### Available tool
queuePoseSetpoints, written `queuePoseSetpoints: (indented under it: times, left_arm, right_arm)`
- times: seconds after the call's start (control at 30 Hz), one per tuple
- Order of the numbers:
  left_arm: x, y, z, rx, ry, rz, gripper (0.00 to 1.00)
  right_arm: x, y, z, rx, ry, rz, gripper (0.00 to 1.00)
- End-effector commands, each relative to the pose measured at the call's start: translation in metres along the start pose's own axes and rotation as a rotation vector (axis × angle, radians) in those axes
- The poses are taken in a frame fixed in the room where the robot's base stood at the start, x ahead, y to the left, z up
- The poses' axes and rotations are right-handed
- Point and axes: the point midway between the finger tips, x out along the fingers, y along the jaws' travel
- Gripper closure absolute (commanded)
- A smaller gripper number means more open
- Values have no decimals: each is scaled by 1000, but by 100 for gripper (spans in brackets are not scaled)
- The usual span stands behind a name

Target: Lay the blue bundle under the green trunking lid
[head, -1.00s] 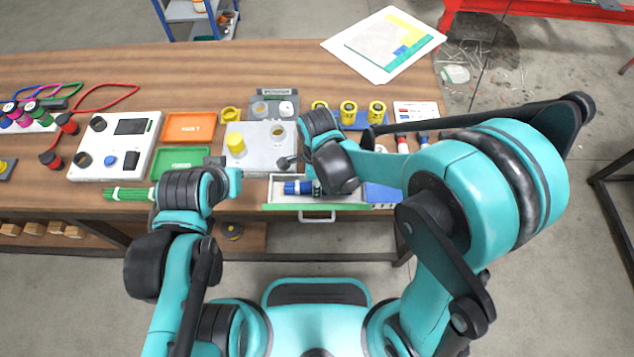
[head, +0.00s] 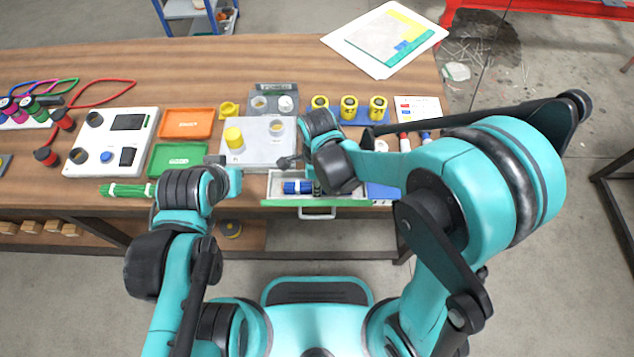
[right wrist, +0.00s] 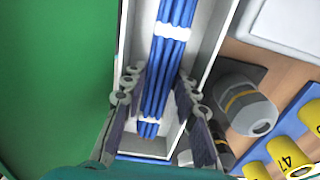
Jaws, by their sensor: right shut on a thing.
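The blue bundle (head: 297,187) lies along the white trunking channel (head: 352,186), inside its walls. In the right wrist view the bundle (right wrist: 170,50) is several blue strands with white ties. My right gripper (right wrist: 158,105) is shut on the bundle, its fingers reaching into the channel on both sides. In the head view it (head: 317,187) is mostly hidden by its own wrist. The green trunking lid (head: 315,203) shows as a strip along the near edge, and as a broad open panel (right wrist: 55,80) beside the channel. My left gripper (head: 218,161) is largely hidden behind its wrist, left of the channel.
A green bundle (head: 122,190) lies by my left wrist. Behind the channel are a grey box with a yellow knob (head: 234,138) and several yellow cylinders (head: 348,107). Orange (head: 188,123) and green (head: 178,158) trays and a white panel (head: 98,155) stand left.

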Motion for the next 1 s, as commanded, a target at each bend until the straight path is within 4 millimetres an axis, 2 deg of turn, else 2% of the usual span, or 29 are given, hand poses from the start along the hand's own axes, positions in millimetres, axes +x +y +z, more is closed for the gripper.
queuePoseSetpoints:
  times: [0.03,0.1,0.13,0.77,0.87,1.0]
  left_arm:
    - [0,0,0,0,0,0,100]
    - [0,0,0,0,0,0,100]
    - [0,0,0,0,0,0,100]
    - [-1,0,-1,0,0,0,100]
    - [-6,0,-4,0,0,0,100]
    - [-21,0,-15,0,0,0,100]
  right_arm:
    - [0,0,0,0,0,0,69]
    - [0,0,0,0,0,0,50]
    - [0,0,0,0,0,0,47]
    - [-1,0,0,0,0,0,47]
    - [-8,0,0,0,0,0,47]
    - [-29,0,0,0,0,0,47]
